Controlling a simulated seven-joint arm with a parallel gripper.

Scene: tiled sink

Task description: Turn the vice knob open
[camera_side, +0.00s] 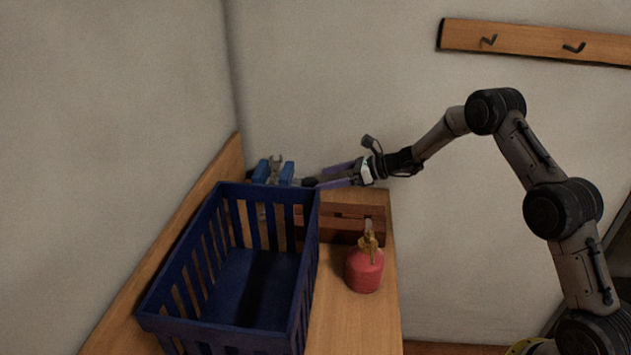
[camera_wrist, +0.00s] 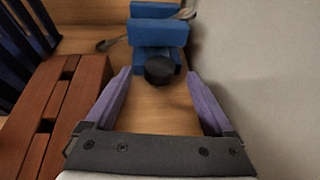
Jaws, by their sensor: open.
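A blue vice (camera_side: 274,171) stands at the far end of the wooden bench, close to the wall and partly behind the basket. Its blue jaws (camera_wrist: 158,32) show at the top of the wrist view, with a metal object between or behind them. The black round vice knob (camera_wrist: 159,70) faces my gripper; in the side view the dark knob (camera_side: 309,182) shows just at the fingertips. My gripper (camera_wrist: 159,74) is open, its purple fingers on either side of the knob with gaps to it.
A dark blue slatted basket (camera_side: 228,308) fills the front left of the bench (camera_side: 345,325). A reddish wooden crate (camera_side: 372,211) lies below my gripper and shows at left in the wrist view (camera_wrist: 58,110). A red canister (camera_side: 364,271) stands before it. A hook rail (camera_side: 540,41) hangs on the wall.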

